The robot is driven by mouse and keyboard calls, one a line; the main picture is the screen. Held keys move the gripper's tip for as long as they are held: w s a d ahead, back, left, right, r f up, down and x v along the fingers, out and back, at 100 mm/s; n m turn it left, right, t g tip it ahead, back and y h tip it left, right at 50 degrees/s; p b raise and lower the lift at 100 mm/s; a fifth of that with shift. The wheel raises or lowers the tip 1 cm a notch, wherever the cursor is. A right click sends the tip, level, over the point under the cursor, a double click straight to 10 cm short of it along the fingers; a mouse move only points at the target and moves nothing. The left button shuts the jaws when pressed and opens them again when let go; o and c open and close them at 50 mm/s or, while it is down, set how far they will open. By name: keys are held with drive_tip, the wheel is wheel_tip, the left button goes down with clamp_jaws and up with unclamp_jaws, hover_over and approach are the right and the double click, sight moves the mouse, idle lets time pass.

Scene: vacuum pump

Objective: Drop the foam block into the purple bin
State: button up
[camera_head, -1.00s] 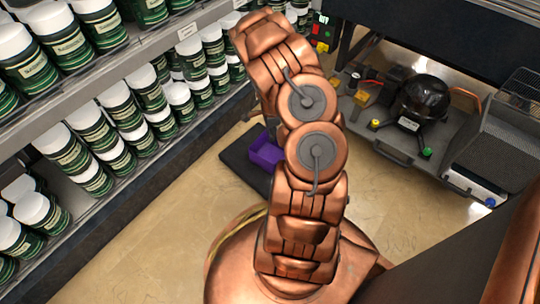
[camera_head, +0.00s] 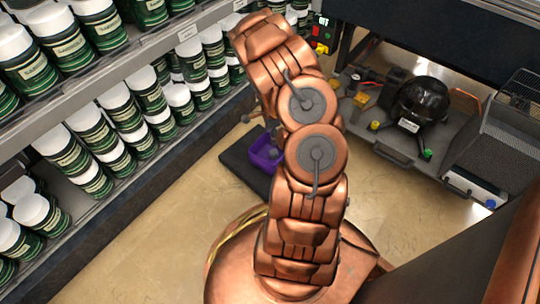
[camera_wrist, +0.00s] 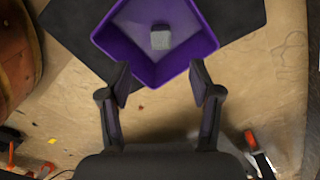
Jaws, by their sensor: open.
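The purple bin (camera_wrist: 205,48) is at the top of the wrist view, just beyond my fingertips. It also shows in the head view (camera_head: 259,163), partly hidden behind my arm. The small grey foam block (camera_wrist: 160,38) appears inside the bin's outline in the wrist view, apart from both fingers. A greyish bit of it shows in the bin in the head view (camera_head: 276,153). I cannot tell for sure whether it rests on the bin floor. My gripper (camera_wrist: 159,69) is open and empty, its fingers spread on the near side of the bin.
The bin stands on a dark mat (camera_head: 233,160) on the tan floor (camera_head: 180,210). Shelves of green jars with white lids (camera_head: 100,130) line the left. A bench with a black pump (camera_head: 420,100) and a mesh cage (camera_head: 510,120) stands at the right.

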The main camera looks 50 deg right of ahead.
wheel_tip(320, 180, up, 12)
drive_tip(key=shift+f, duration=0.2)
idle(0.4)
idle(0.4)
drive_tip(key=s+a+r+n+p, duration=0.1)
drive_tip(key=a+r+n+p, duration=0.2)
drive_tip(key=a+r+p, duration=0.65)
drive_tip(key=s+a+r+n+p, duration=0.25)
drive_tip(key=r+p, duration=0.25)
drive_tip(key=r, duration=1)
drive_tip(key=s+a+r+n+p, duration=0.1)
drive_tip(key=a+r+n+p, duration=0.45)
drive_tip(key=r, duration=0.75)
drive_tip(key=s+a+r+n+p, duration=0.4)
drive_tip(key=s+a+r+p, duration=0.1)
drive_tip(key=r+p, duration=0.3)
drive_tip(key=s+a+r+n+g+p, duration=0.1)
drive_tip(key=s+a+r+n+p, duration=0.3)
drive_tip(key=r, duration=0.7)
drive_tip(key=s+a+r+n+p, duration=0.5)
drive_tip(key=s+a+r+p, duration=0.3)
drive_tip(key=s+r+p, duration=0.2)
drive_tip(key=shift+g+p, duration=0.4)
drive_tip(key=shift+p, duration=0.65)
